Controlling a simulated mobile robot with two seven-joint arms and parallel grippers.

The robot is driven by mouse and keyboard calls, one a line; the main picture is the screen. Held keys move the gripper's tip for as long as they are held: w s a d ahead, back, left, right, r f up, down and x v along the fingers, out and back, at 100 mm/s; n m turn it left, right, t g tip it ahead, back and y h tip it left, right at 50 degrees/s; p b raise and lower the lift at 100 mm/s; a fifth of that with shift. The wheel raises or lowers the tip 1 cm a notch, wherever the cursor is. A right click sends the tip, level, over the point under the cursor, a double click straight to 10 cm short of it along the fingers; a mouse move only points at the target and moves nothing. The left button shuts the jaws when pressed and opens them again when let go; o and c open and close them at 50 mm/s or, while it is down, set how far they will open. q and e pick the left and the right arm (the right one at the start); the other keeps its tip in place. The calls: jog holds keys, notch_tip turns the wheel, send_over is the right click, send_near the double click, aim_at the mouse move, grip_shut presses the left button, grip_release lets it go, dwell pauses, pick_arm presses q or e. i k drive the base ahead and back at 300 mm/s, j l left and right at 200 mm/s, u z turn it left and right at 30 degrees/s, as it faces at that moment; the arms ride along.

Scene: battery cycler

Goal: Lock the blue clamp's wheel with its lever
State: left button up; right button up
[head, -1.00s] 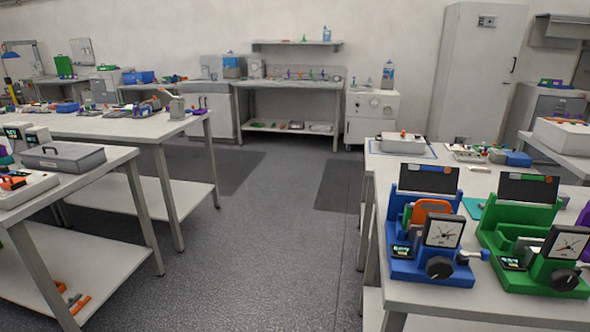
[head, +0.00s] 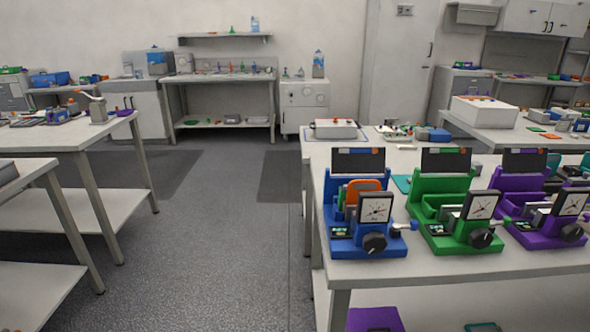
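The blue clamp (head: 341,243) stands upright at the near left corner of the right-hand table in the head view. An orange piece (head: 365,187) sits in it, behind a square white dial (head: 375,208). Its black wheel (head: 374,243) is on the front, below the dial. Neither of my grippers shows in this view.
A green clamp (head: 430,241) and a purple clamp (head: 530,238) stand to the right of the blue one on the same table (head: 450,266). A white box (head: 336,129) lies farther back. Open floor (head: 215,240) lies left of this table. Other tables stand at the left.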

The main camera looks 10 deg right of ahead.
aim_at(414, 224)
jog(key=z, duration=1.2)
